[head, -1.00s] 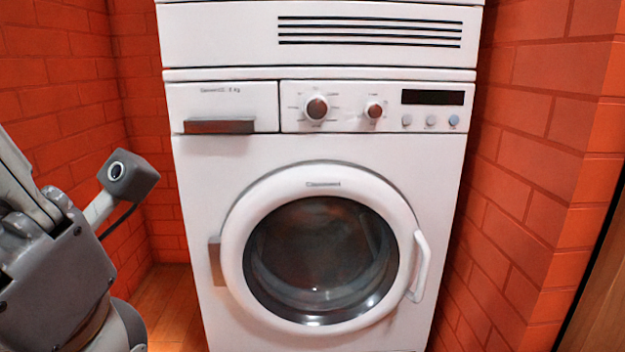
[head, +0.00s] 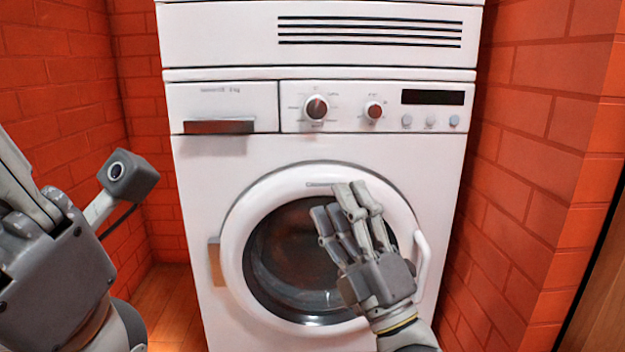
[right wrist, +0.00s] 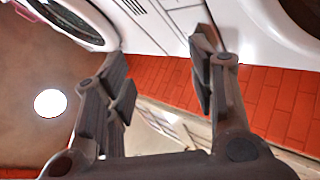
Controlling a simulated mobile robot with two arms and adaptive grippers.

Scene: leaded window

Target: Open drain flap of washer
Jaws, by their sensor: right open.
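The white washer (head: 205,180) stands straight ahead in the head view, with its round door (head: 238,215) facing me. Its lower front is cut off by the bottom edge, and I cannot see a drain flap in either current view. My right gripper (head: 345,200) is open and empty, raised in front of the right half of the door with its fingers up. In the right wrist view, its two fingers (right wrist: 160,50) are spread with nothing between them. My left gripper (head: 22,190) is at the left edge, its fingertips outside the picture.
The door handle (head: 421,265) is just right of my right gripper. A detergent drawer (head: 222,100), knobs and a display (head: 432,97) are above the door. A vented white unit (head: 220,35) sits on top. Orange brick walls (head: 535,150) flank the washer closely. Wooden floor (head: 170,300) shows at lower left.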

